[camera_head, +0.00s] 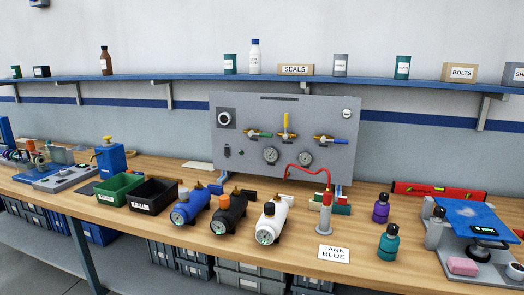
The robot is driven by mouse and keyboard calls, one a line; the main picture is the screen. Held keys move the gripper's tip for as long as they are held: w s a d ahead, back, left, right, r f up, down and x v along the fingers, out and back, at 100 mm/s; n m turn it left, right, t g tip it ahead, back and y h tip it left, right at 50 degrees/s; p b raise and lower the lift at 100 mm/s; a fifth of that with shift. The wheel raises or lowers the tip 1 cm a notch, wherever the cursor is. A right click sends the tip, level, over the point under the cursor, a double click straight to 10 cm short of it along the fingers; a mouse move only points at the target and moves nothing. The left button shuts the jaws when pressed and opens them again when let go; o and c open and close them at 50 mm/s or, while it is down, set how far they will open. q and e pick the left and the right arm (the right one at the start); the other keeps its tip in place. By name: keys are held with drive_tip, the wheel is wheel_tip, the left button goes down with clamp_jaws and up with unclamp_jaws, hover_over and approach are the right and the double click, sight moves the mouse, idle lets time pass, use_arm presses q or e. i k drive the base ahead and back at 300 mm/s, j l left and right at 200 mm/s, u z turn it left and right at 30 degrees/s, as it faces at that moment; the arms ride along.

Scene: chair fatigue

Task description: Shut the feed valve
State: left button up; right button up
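A grey panel (335,115) stands upright at the back of the bench. It carries three valves with coloured handles: a left valve with a green part (257,133), a middle valve with a yellow handle (286,121) pointing up, and a right valve with a blue part (331,139). The left and right handles look roughly level. Any labels are too small to read, so I cannot tell which is the feed valve. Two round gauges (270,155) sit below the valves. A red hose (303,167) curves from the panel's lower part to a grey cylinder (325,218). Neither gripper is in view.
A card (333,253) reads "TANK BLUE". Green and black bins (153,196) stand left. Purple and teal bottles (388,243) and a blue-topped stand (470,216) are right.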

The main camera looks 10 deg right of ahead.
sight(262, 135)
drive_tip(key=i+j+z, duration=0.15)
drive_tip(key=i+z, duration=0.3)
drive_tip(key=j, duration=1.1)
